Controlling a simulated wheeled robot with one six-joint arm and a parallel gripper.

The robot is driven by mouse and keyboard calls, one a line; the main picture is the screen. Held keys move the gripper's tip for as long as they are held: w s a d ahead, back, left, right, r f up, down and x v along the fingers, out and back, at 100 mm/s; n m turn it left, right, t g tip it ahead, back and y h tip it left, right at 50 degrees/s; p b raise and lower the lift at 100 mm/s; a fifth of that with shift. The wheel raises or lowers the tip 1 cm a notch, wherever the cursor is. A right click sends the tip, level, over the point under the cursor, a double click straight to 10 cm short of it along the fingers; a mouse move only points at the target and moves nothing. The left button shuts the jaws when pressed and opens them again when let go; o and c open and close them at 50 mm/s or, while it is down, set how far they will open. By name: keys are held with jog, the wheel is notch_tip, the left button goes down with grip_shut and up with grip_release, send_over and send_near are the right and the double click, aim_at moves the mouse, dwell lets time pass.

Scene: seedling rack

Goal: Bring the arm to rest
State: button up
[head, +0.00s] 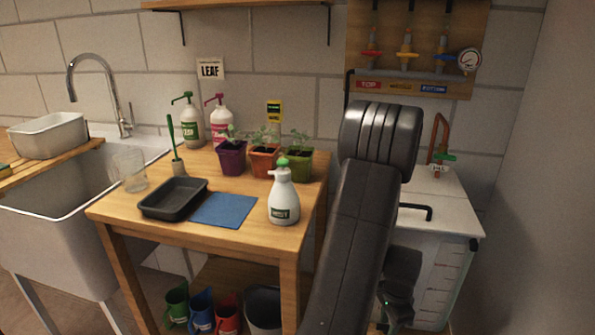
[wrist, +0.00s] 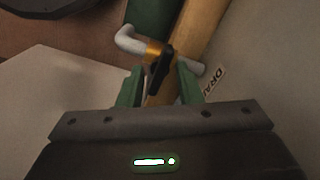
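My gripper (wrist: 159,84) shows in the wrist view with its two green fingers apart. A small black lever (wrist: 158,72) on a pale pipe with a brass collar (wrist: 153,48) appears between and beyond the fingers. I see no finger closed on it. In the head view my dark arm rises in front of the white cabinet at the right and bends down again. The gripper's fingers cannot be made out there.
A wooden table (head: 115,219) holds a spray bottle (head: 284,200), a black tray (head: 173,199), a blue mat (head: 224,210) and potted seedlings (head: 265,159). A partly hidden label (wrist: 213,82) is near the gripper.

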jog(key=n, duration=0.5)
jog(key=shift+n, duration=0.3)
dwell(0.4)
